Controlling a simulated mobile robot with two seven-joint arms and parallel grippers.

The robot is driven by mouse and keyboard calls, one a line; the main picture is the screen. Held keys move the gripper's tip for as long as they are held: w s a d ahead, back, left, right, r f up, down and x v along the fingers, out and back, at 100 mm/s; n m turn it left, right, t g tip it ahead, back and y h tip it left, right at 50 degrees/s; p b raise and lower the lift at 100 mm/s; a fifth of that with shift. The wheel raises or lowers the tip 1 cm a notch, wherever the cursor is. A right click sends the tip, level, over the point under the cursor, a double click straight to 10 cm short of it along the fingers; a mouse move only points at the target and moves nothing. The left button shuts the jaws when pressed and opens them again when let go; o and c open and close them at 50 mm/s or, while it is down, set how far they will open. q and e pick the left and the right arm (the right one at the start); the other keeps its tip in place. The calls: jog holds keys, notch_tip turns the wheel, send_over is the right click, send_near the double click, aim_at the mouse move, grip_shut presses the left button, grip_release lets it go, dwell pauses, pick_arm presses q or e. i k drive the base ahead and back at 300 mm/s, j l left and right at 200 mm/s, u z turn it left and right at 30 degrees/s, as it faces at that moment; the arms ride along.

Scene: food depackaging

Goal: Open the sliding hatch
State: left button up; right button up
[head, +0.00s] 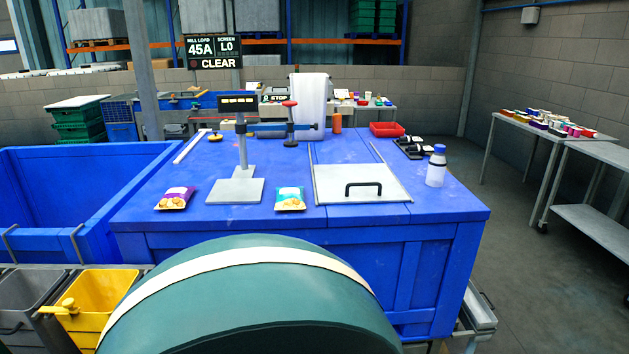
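The sliding hatch (335,188) is a pale grey flat panel set in the blue table top, right of the middle. It has a black bar handle (363,189) near its front edge. Two thin rails run back from its sides. The panel covers the area between the front parts of the rails, and no opening shows at its edges. Neither of my grippers is in the head view, so I cannot see their state.
Two snack bags (175,199) (290,198) and a grey stand (240,185) are left of the hatch. A bottle with a blue cap (436,168) and black trays (408,148) are to its right. A red tray (387,129) lies behind. A large blue bin (60,190) adjoins the left.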

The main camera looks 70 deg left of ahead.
aim_at(343, 183)
jog(key=u, duration=2.1)
